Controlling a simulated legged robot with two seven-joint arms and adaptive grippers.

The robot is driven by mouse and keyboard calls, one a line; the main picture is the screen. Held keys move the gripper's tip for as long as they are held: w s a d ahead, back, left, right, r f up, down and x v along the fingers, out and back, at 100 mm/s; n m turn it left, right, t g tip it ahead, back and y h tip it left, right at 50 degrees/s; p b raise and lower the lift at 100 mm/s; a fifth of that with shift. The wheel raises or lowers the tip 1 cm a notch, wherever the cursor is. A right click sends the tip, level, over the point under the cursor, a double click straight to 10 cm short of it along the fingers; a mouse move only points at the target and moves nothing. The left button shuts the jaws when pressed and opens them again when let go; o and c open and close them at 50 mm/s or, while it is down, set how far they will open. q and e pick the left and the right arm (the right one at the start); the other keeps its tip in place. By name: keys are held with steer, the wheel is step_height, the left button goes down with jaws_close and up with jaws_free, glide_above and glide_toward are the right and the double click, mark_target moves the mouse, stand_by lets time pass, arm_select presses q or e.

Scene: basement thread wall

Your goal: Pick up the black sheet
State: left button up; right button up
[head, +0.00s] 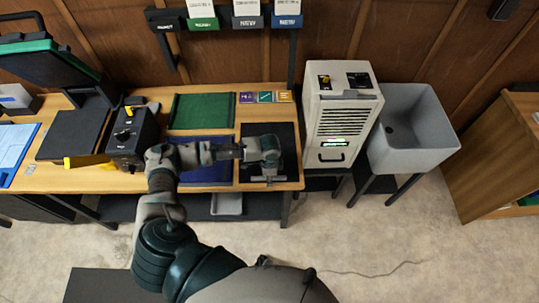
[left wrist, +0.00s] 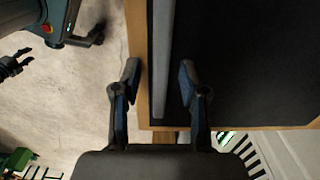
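The black sheet (head: 285,135) lies flat at the right end of the wooden table, partly hidden under my left gripper (head: 268,179). In the left wrist view, the black sheet (left wrist: 250,60) fills the upper right, with a grey strip (left wrist: 163,60) along its edge. My left gripper (left wrist: 158,75) is open and empty there. One finger is over the table's edge side and the other over the sheet side, with the grey strip between them. I cannot tell whether they touch. My right gripper (left wrist: 28,55) shows small at the far left, its fingers apart and empty.
A blue sheet (head: 208,174) and a green sheet (head: 202,111) lie left of the black sheet. Small coloured cards (head: 265,97) lie behind. A black device (head: 132,133) stands further left. A white cabinet (head: 342,115) and a grey sink (head: 412,130) stand to the right.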

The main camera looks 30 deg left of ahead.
arm_select(q)
steer(key=shift+a, duration=0.25)
jaws_close()
steer(key=shift+d, duration=0.15)
